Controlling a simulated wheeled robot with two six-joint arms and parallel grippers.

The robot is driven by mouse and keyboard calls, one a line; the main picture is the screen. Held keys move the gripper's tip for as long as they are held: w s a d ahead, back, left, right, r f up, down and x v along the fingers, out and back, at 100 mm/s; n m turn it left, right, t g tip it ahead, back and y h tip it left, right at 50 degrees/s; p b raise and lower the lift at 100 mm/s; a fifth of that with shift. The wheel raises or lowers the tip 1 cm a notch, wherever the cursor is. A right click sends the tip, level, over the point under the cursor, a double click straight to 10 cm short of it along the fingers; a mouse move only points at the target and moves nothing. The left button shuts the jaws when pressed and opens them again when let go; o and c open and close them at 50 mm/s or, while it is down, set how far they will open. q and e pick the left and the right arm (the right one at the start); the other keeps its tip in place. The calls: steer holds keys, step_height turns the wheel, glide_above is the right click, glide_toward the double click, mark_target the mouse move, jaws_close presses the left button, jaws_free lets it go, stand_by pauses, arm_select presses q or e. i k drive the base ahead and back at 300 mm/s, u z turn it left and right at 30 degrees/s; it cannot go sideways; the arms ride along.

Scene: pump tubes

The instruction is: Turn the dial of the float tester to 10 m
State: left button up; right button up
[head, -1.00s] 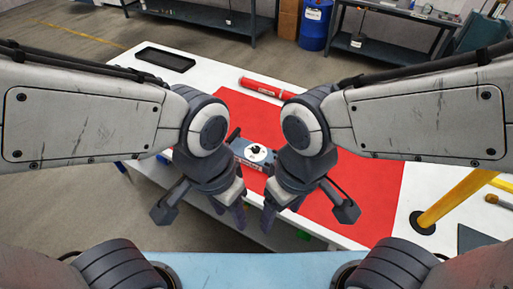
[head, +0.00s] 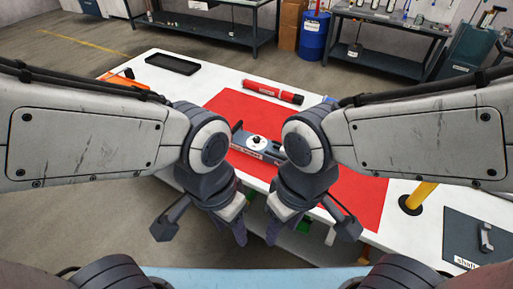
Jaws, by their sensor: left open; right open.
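The float tester (head: 247,153) is a grey-blue device on the red mat (head: 345,190), seen between my two arms. Its dial (head: 257,141) is a white disc with a black knob on top; the marks are too small to read. My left gripper (head: 240,232) is open and empty, in front of the table's near edge. My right gripper (head: 271,232) is open and empty, close beside it on the right. Both point down and are nearer to me than the tester, apart from it. My arms hide part of the mat and the tester's right side.
A red tube (head: 272,91) lies at the mat's far edge. A black tray (head: 172,64) and an orange tool (head: 125,80) are at the far left of the white table (head: 215,82). A yellow post (head: 418,195) and a dark plate (head: 470,238) are at the right.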

mark_target(256, 139)
steer(key=z, duration=0.75)
steer(key=i, duration=0.65)
steer(key=u, duration=1.5)
